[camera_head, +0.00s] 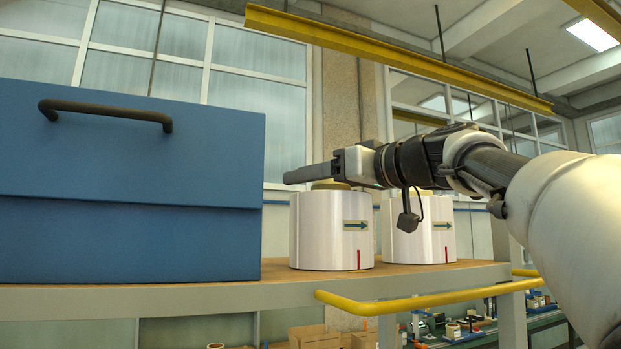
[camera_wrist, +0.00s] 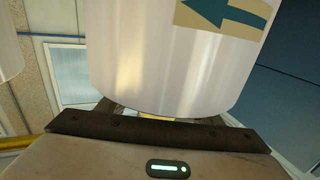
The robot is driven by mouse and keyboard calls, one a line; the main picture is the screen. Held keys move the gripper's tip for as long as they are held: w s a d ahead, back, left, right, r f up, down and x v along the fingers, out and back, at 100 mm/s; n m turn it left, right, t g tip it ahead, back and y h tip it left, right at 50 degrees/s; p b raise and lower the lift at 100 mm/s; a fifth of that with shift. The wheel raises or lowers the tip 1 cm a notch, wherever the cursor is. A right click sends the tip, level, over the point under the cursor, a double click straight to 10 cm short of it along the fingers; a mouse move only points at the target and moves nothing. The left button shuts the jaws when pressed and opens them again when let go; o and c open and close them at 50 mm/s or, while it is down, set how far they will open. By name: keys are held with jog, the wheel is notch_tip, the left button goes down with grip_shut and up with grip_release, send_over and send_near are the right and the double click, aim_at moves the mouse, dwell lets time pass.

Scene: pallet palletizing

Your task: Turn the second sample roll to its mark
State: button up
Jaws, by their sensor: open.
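Two white sample rolls stand upright side by side on the shelf in the head view: a left roll (camera_head: 318,232) and a right roll (camera_head: 405,245). Each bears a tan label with a teal arrow pointing right, on the left roll (camera_head: 355,225) and on the right roll (camera_head: 442,226). A thin red mark shows low on the front, below the label, at the left roll (camera_head: 358,260) and right roll (camera_head: 446,255). My gripper (camera_head: 312,174) is open at the top of the left roll, around its tan top piece (camera_head: 330,185). The wrist view shows this roll (camera_wrist: 150,60) upside down; contact is unclear.
A large blue case (camera_head: 130,190) with a dark handle stands on the shelf (camera_head: 200,297) just left of the rolls. A yellow rail (camera_head: 430,303) runs along the shelf's front. My forearm passes above the right roll.

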jog(key=shift+f, duration=0.1)
grip_shut()
jog(key=shift+f+m+h+b, duration=0.3)
jog(key=shift+f+h+b, duration=0.1)
jog(key=shift+b, duration=0.1)
jog(key=shift+w+t+h+b, duration=0.15)
jog(key=shift+t+h+b, duration=0.15)
jog(key=shift+t, duration=0.1)
jog(key=shift+w+d+r+m, duration=0.1)
jog(key=shift+d+r+m, duration=0.1)
jog(key=shift+m, duration=0.2)
jog(key=c, duration=0.5)
grip_release()
jog(key=shift+c, duration=0.2)
jog(key=o, duration=0.4)
jog(key=shift+c, duration=0.2)
jog(key=shift+o, duration=0.9)
jog(key=shift+r+t, duration=0.15)
jog(key=shift+t, duration=0.15)
